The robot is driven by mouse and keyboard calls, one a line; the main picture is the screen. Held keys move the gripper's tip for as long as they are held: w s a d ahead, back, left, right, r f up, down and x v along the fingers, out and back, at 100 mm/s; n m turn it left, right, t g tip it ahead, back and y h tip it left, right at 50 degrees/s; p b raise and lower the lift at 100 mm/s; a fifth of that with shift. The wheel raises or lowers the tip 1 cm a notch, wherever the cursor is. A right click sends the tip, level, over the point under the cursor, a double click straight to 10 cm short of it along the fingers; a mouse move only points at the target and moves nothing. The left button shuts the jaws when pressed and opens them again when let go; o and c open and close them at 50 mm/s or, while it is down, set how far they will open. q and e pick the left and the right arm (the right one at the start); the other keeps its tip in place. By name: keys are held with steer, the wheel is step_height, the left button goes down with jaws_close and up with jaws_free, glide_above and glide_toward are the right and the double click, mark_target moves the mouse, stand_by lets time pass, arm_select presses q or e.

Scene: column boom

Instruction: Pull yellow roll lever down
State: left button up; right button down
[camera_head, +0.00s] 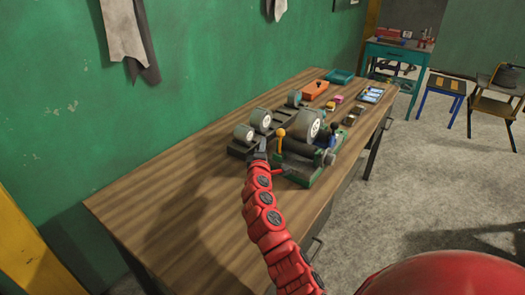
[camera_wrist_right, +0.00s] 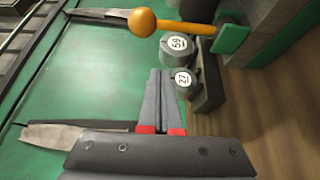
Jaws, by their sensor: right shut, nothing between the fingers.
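The yellow lever (camera_head: 281,140) has a round ball end and stands upright on the green machine (camera_head: 300,172) on the wooden table. In the right wrist view the lever's yellow rod (camera_wrist_right: 185,27) runs sideways across the top from its ball to a green bracket (camera_wrist_right: 232,38). My right gripper (camera_head: 260,147) is just left of the lever in the head view. In the wrist view my right gripper (camera_wrist_right: 161,72) has its fingers together, empty, with a visible space between the tips and the lever. My left gripper is not in view.
Grey rollers (camera_head: 309,124) and a blue-knobbed lever (camera_head: 332,138) sit close by on the bench machinery. An orange box (camera_head: 315,90) and a teal tray (camera_head: 340,76) lie farther back. The near left tabletop (camera_head: 160,190) is clear. A green wall (camera_head: 60,90) borders the table.

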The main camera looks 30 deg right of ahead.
steer(key=d+p, duration=0.2)
steer(key=d, duration=0.2)
steer(key=shift+s+d, duration=0.15)
steer(key=shift+s, duration=0.05)
stand_by(0.3)
steer(key=shift+f, duration=0.1)
steer(key=s+d+f+m+t+h+b, duration=0.1)
steer(key=s+d+f+m+b, duration=0.1)
steer(key=s+b, duration=0.4)
steer(key=shift+s+d+f+m+b, duration=0.15)
steer(key=shift+d+f+m+b, duration=0.3)
steer(key=shift+b, duration=2.3)
steer(key=shift+s+f, duration=0.15)
steer(key=shift+f, duration=0.15)
